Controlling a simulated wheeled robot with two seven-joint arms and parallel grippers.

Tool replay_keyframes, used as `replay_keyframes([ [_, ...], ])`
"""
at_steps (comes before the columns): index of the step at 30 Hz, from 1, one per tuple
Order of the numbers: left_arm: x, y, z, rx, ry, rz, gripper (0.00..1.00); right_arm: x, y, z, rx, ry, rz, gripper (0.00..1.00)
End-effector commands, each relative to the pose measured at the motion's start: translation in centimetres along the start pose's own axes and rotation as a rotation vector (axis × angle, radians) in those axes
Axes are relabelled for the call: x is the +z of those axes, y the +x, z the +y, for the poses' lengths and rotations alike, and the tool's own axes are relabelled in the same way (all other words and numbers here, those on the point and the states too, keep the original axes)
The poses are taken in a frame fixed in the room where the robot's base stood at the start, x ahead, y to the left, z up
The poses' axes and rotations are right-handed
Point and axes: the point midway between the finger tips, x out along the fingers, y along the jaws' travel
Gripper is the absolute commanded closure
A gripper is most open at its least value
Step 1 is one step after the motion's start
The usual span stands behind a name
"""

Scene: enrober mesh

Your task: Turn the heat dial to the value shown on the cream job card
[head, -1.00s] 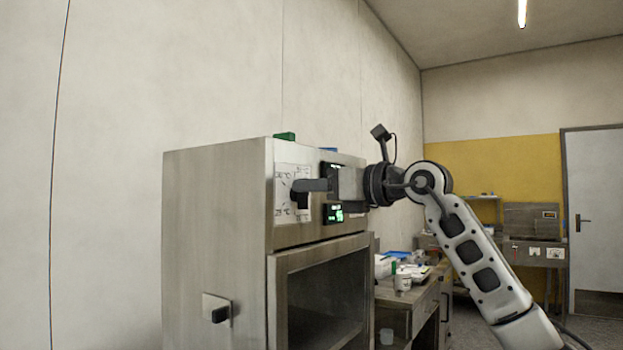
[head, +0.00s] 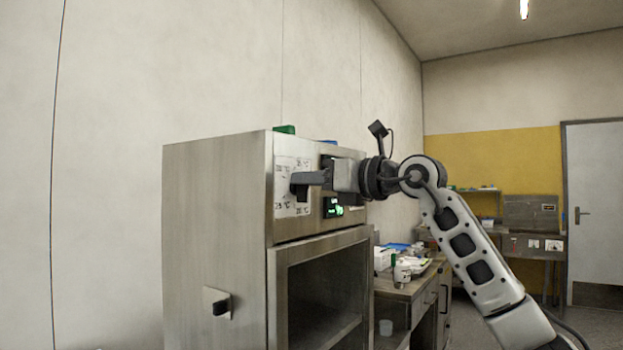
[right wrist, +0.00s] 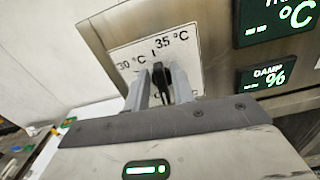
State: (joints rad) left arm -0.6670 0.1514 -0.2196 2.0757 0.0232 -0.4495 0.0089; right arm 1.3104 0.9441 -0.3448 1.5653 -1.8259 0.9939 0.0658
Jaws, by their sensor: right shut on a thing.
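The heat dial's black knob (right wrist: 160,80) sits on a white scale plate (head: 291,165) on the upper front of a steel cabinet. My right gripper (head: 300,184) is at the plate and covers the knob in the head view. In the right wrist view my right gripper (right wrist: 163,88) has one finger on each side of the knob and is shut on it. Labels 30 °C and 35 °C show above the knob; lower labels are partly hidden by the fingers. The knob's exact setting is unclear. I cannot make out a cream job card. My left gripper is out of view.
Lit green displays (head: 333,207) sit right of the dial; one reads DAMP % in the wrist view (right wrist: 268,77). A black handle (head: 219,304) is on the cabinet's left side. A cluttered bench (head: 405,286) stands to the right.

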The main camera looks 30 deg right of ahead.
Motion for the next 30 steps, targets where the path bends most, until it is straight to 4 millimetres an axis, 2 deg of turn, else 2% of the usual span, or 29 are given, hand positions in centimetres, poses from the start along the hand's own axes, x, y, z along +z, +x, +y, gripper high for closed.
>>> replay_keyframes([
  [30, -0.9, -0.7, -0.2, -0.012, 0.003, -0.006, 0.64, -0.5, 0.0, -1.1, 0.0, 0.917, 0.001, 0.98],
])
